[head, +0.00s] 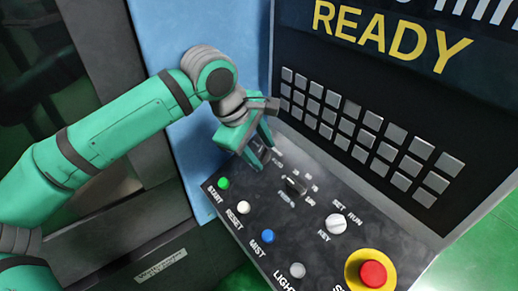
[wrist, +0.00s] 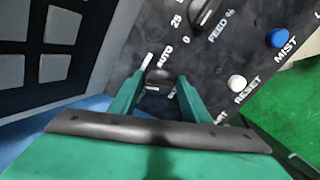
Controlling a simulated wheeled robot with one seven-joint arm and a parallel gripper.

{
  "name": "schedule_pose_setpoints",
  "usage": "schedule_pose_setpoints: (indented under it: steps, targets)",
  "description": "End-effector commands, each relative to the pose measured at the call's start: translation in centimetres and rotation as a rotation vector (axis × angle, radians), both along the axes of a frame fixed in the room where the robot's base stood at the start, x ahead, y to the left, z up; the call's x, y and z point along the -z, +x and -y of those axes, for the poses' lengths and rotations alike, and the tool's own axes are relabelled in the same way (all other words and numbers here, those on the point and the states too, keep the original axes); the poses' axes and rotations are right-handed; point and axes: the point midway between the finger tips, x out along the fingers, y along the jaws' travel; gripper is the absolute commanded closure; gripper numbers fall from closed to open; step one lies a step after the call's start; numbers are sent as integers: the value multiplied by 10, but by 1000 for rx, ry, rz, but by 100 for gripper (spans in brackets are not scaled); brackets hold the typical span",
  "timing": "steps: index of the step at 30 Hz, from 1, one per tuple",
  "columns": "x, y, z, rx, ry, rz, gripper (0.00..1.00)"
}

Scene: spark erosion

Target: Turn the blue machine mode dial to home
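The mode dial (wrist: 159,75) is a small dark knob on the sloping dark control panel (wrist: 235,55). In the wrist view it lies between the two green fingertips, with the label AUTO beside it; other labels around it are partly covered or too blurred to read. My gripper (wrist: 160,82) is open, with one finger on each side of the dial and a gap showing between them. Whether a finger touches the dial I cannot tell. In the head view my gripper (head: 266,157) is at the panel's upper left corner and mostly hides the dial.
Near my gripper are the feed dial (head: 296,186), the green start button (head: 223,183) and the white reset button (head: 243,207). A key switch (head: 336,223), blue mist button (head: 267,236) and red stop button (head: 373,273) are further off. A key grid and READY screen rise behind.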

Motion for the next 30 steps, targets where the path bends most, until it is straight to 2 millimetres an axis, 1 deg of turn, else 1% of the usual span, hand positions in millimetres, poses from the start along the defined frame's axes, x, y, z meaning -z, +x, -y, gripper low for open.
schedule_pose_setpoints:
  steps: [10,14,17,24,27,30]
  targets:
    - [-1,1,-3,-6,4,1,47]
    - [-9,0,-7,-8,6,2,47]
    - [-23,-4,-12,-8,5,4,47]
    - [-64,-16,-26,-7,5,3,47]
    - [-79,-20,-31,-7,3,3,47]
    - [-89,-23,-34,-6,3,2,47]
